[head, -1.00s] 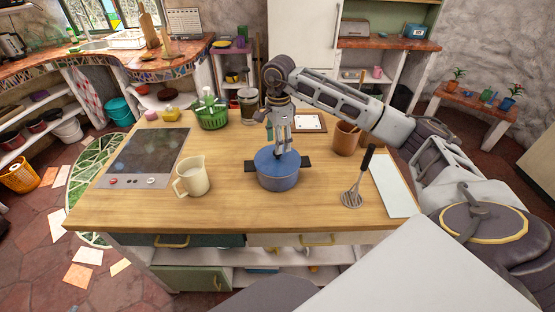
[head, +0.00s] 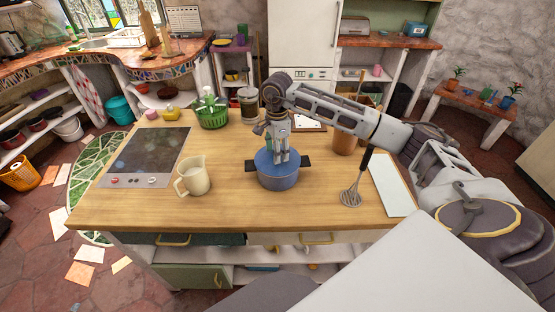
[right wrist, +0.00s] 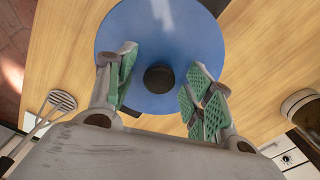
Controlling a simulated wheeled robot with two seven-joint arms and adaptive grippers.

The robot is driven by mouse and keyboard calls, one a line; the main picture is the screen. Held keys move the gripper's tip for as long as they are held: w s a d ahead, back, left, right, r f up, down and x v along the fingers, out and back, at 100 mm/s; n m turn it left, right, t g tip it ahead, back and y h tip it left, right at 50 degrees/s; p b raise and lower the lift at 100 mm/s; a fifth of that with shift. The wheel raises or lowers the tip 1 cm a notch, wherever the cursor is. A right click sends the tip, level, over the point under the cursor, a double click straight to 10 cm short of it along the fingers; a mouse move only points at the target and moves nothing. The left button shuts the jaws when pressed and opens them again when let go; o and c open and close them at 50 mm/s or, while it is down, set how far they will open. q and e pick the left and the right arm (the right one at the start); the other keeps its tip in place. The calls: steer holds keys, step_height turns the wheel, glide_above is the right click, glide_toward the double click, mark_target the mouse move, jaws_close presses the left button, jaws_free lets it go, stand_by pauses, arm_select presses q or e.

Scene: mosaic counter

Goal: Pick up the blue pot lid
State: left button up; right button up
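The blue pot lid (head: 266,159) sits on the blue pot (head: 278,180) on the wooden counter. In the right wrist view the lid (right wrist: 200,35) fills the upper middle, with its dark round knob (right wrist: 159,78) at the centre. My right gripper (head: 281,158) points down over the lid. In the right wrist view its green-padded fingers (right wrist: 162,88) are apart, one on each side of the knob, with gaps between pads and knob. I cannot tell the exact height of the fingertips above the lid. My left gripper is not in view.
A brown utensil crock (head: 346,138), a green basket (head: 212,114) and a cooktop (head: 147,156) are also on the counter. The counter in front of the pot is clear.

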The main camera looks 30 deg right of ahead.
steer(key=c, duration=1)
steer(key=shift+r, duration=0.1)
steer(key=shift+c, duration=0.2)
step_height(320, 180, up, 10)
steer(key=b, duration=0.1)
stand_by(0.4)
